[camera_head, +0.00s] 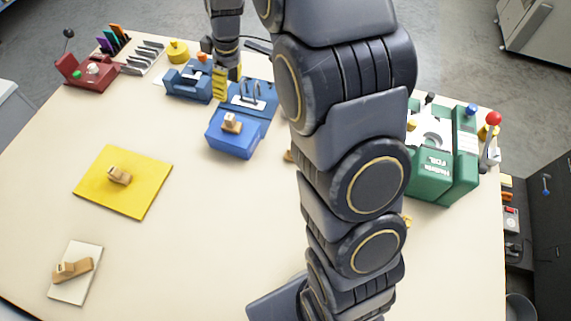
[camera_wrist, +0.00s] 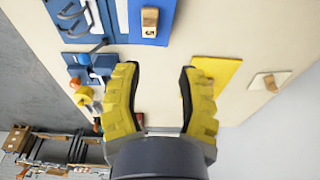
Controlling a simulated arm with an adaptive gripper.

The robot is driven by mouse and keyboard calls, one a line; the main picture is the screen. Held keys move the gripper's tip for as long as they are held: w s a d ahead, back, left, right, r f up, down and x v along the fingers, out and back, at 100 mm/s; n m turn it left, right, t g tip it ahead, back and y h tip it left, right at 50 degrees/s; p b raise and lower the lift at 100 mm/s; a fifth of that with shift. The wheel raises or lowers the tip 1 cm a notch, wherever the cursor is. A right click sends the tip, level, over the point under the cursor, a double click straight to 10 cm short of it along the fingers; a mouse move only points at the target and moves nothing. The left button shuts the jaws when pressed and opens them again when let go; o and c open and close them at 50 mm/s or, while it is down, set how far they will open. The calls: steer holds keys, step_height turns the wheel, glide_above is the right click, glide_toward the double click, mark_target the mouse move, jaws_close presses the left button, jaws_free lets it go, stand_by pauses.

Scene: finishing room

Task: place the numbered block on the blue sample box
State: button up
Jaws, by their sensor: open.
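A small wooden block (camera_head: 231,123) rests on top of the blue sample box (camera_head: 233,145). In the wrist view this block (camera_wrist: 150,21) has a small dark mark, too small to read as a number. The blue box (camera_wrist: 146,36) is beyond my fingers there. Another small wooden block (camera_head: 119,175) lies on a yellow mat (camera_head: 143,203); the mat (camera_wrist: 218,68) is partly behind my right finger in the wrist view. My gripper (camera_head: 220,85) is behind the blue box, apart from it. In the wrist view my gripper (camera_wrist: 158,70) is open and empty.
A wooden piece (camera_head: 72,269) lies on a white pad (camera_head: 77,288) at front left. A red device (camera_head: 88,76), a blue device (camera_head: 188,82) and a rack (camera_head: 144,58) line the back. A green machine (camera_head: 430,177) stands right. The table's middle front is clear.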

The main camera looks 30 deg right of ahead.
steer(key=s+r+m+g, duration=0.1)
steer(key=s+r+m, duration=0.1)
steer(key=s, duration=0.8)
steer(key=s+a+r+m+h, duration=0.1)
steer(key=s+r+m, duration=0.2)
steer(key=s, duration=0.7)
steer(key=s+r+m+g, duration=0.1)
steer(key=s+r+m, duration=0.2)
steer(key=s, duration=0.8)
steer(key=shift+a+r+m+g, duration=0.15)
steer(key=shift+r+m+g, duration=0.1)
steer(key=shift+m+g, duration=0.05)
